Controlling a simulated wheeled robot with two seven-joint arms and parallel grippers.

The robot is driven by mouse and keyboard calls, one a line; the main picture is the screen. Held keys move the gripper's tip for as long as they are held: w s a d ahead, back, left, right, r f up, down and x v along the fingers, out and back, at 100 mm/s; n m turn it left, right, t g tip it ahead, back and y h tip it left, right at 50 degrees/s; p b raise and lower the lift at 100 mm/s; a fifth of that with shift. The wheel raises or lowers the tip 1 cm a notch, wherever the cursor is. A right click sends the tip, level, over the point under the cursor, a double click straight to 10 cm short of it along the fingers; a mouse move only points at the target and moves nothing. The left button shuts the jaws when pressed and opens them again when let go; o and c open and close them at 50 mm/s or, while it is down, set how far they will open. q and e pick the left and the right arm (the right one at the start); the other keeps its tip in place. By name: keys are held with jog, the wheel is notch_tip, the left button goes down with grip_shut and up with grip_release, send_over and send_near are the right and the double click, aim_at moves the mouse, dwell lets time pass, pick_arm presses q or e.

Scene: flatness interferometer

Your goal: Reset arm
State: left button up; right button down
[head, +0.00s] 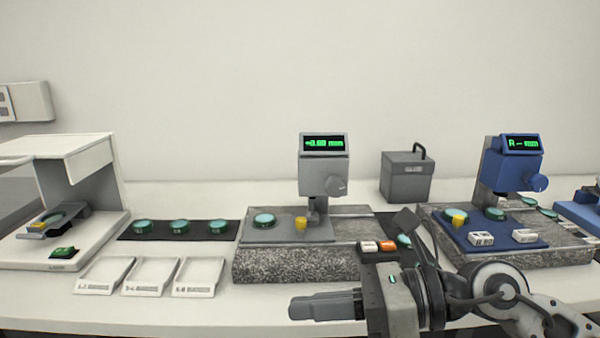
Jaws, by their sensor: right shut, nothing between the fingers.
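My right gripper (322,306) is shut and empty, pointing left above the front edge of the bench, in front of the middle granite station. My right arm comes in from the lower right and hides part of that station's front right corner. My left gripper does not show. The middle interferometer (324,170) has a grey head with a green readout on a speckled granite base (290,264). A teal disc (264,220) and a small yellow piece (301,223) are on its plate. A blue-headed interferometer (512,170) stands at the right with a similar yellow piece (456,216).
Three white trays (194,277) lie at the front left, with a dark strip (128,234) of teal discs behind them. A white machine (75,160) stands far left. A grey box with a handle (406,178) is at the back. Orange and white buttons (378,247) are near my arm.

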jog(key=d+f+n+t+h, duration=0.5)
jog(key=f+n+t, duration=0.3)
jog(key=n, duration=0.7)
jog(key=d+f+n+t+h, duration=0.55)
jog(key=f+n, duration=0.55)
jog(key=n, duration=0.5)
jog(key=s+d+f+m+g+h, duration=0.1)
jog(key=s+f+m+g+h, duration=0.1)
jog(key=s+f+m+g, duration=0.2)
jog(key=s+f+m, duration=0.2)
jog(key=s+f, duration=0.2)
jog(key=f, duration=0.2)
jog(key=shift+s+d+f+p, duration=0.2)
jog(key=shift+d+f+p, duration=0.1)
jog(key=shift+f+p, duration=0.1)
